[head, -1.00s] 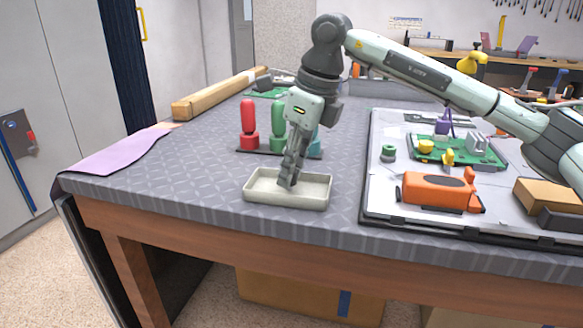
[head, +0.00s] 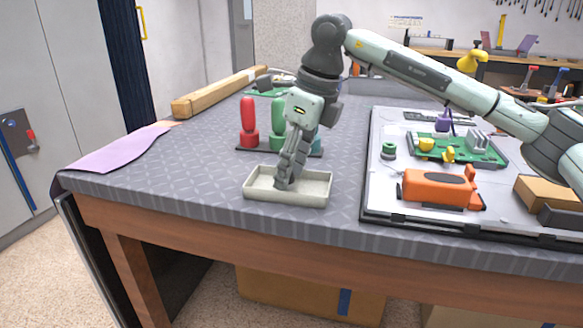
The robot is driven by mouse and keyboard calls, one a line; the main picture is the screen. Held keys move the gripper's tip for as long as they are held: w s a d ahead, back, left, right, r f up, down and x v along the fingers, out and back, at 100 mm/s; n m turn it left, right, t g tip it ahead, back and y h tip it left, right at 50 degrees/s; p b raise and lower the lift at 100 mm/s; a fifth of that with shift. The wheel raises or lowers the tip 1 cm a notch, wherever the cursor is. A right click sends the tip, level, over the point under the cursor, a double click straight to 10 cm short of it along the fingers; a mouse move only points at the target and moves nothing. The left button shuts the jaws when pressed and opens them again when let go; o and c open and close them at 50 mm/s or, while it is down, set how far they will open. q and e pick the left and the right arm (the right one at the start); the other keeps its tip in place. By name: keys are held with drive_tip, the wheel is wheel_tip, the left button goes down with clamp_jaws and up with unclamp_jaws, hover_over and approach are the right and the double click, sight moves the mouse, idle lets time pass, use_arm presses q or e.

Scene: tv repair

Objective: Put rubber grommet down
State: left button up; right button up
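My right gripper (head: 284,182) points down into the shallow off-white tray (head: 287,199) near the front edge of the table. Its fingertips are low inside the tray, behind the front wall. I cannot make out a rubber grommet in or under the fingers; at this size and angle the fingers may hide it. Whether the fingers are open or shut is not clear. A small green ring-like part (head: 388,150) lies on the light panel to the right, and I cannot tell what it is. My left gripper is not in view.
Behind the tray, a dark rack holds upright red (head: 249,125) and green (head: 278,120) handled pieces. The TV panel (head: 381,185) on the right carries an orange tool (head: 437,189) and a green circuit board (head: 430,154). A purple cloth (head: 120,152) lies left; the tabletop between is clear.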

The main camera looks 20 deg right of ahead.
drive_tip(key=shift+w+p+v, duration=0.2)
drive_tip(key=shift+p+v, duration=0.25)
drive_tip(key=shift+v, duration=0.6)
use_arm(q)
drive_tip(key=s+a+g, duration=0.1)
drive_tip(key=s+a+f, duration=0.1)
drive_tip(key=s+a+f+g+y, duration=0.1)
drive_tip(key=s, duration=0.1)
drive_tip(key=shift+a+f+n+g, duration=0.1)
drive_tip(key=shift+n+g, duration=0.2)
use_arm(e)
drive_tip(key=v, duration=1.1)
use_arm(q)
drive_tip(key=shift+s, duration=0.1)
use_arm(e)
drive_tip(key=shift+a, duration=0.1)
